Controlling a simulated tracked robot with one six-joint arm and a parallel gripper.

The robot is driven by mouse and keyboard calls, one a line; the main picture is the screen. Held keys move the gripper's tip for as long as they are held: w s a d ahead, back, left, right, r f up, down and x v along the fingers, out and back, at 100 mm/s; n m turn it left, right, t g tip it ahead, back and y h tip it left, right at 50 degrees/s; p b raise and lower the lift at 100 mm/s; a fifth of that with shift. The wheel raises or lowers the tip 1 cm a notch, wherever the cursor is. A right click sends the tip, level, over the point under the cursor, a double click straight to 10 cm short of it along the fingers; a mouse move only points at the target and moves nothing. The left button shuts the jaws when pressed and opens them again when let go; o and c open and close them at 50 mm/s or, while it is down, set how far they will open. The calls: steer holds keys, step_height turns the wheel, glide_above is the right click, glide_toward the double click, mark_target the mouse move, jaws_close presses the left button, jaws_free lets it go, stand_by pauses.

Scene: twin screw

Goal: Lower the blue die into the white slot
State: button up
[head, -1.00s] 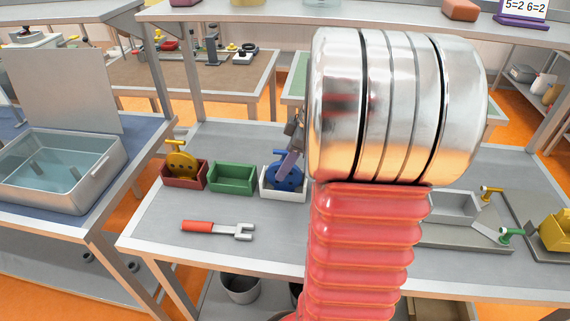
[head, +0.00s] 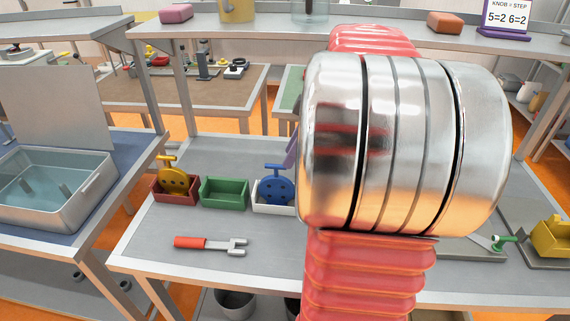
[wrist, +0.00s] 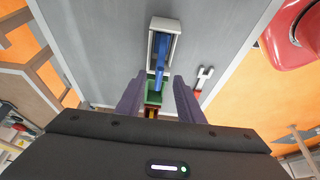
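The blue die (head: 272,187) is a disc with dark holes and a handle on top. It stands in the white slot (head: 268,210), its lower part hidden by the front wall. In the wrist view the blue die (wrist: 160,55) lies within the rim of the white slot (wrist: 165,24). My gripper (wrist: 159,76) has its two purple fingers spread apart, with visible gaps between them and the blue handle. In the head view only part of one finger shows, above and right of the die; my arm hides the rest.
A green slot (head: 224,193), empty as far as I see, stands left of the white one. Beyond it a yellow die (head: 174,181) sits in a red slot (head: 176,199). A red-handled wrench (head: 208,244) lies in front on the grey bench. My arm hides the bench's right middle.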

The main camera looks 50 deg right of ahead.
steer(key=shift+v, duration=1.7)
step_height(320, 180, down, 4)
steer(key=s+m+h, duration=0.1)
steer(key=s+m, duration=0.1)
steer(key=m, duration=0.6)
steer(key=s+a+t+h, duration=0.1)
steer(key=s+a, duration=0.1)
steer(key=a, duration=1.3)
steer(key=s+a+f+t, duration=0.1)
steer(key=s+a, duration=0.1)
steer(key=a, duration=1.4)
steer(key=shift+a+f+h, duration=0.15)
steer(key=shift+a+h, duration=0.05)
steer(key=shift+h, duration=0.2)
